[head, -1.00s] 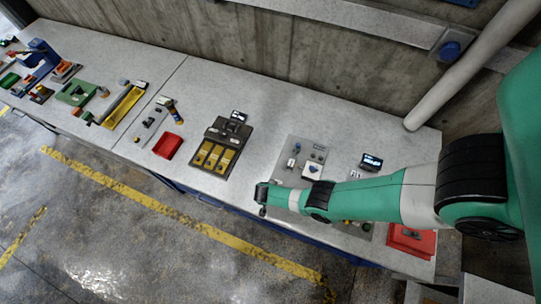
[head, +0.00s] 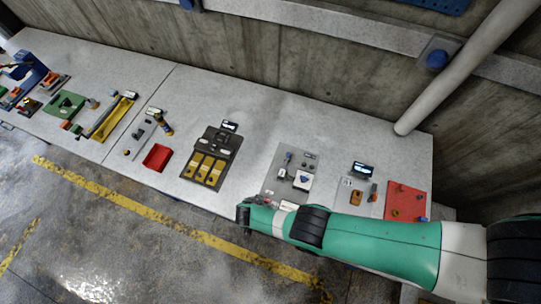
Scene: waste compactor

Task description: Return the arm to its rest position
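My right arm (head: 370,245), green with black and white joint bands, comes in from the right. Its outer end, with the dark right gripper (head: 242,213), is over the front edge of the long grey workbench (head: 330,135). The fingers are small and dark, and I cannot tell whether they are open or shut. I see nothing clearly held. The arm covers part of the bench's front edge and the floor at the lower right. My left gripper is not in view.
Beyond the arm on the bench are a grey control panel (head: 283,160), a small display (head: 363,170) and a red plate (head: 404,203). A dark case with yellow parts (head: 212,155) and a red tray (head: 157,158) lie to the left. A pale pipe (head: 465,65) slants at right. The floor in front is clear.

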